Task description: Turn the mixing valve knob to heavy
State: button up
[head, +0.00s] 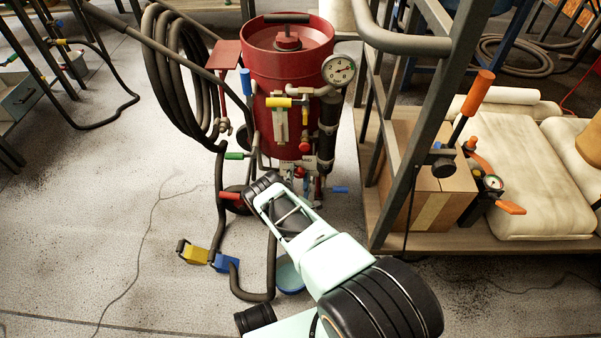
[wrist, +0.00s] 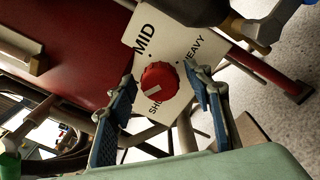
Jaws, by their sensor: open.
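The mixing valve knob (wrist: 160,77) is red and round with a pale mark on its face. It sits on a white label plate (wrist: 178,38) reading MID, HEAVY and a partly covered word starting "SH". The mark runs at a slant; I cannot tell which end is the pointer. My gripper (wrist: 158,74) is open, one blue-padded finger on each side of the knob, with gaps showing. In the head view my gripper (head: 259,187) is low in front of the red blast pot (head: 262,85). I cannot make out the knob there.
Hoses and coloured handles, including a green one (head: 234,156) and a red one (head: 230,196), crowd the pot's base. A pressure gauge (head: 339,69) is on its right. A metal frame and a low shelf (head: 440,237) with a cardboard box stand right. Floor at left is mostly clear.

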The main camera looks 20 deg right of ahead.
jog(key=shift+c, duration=0.3)
jog(key=c, duration=1.1)
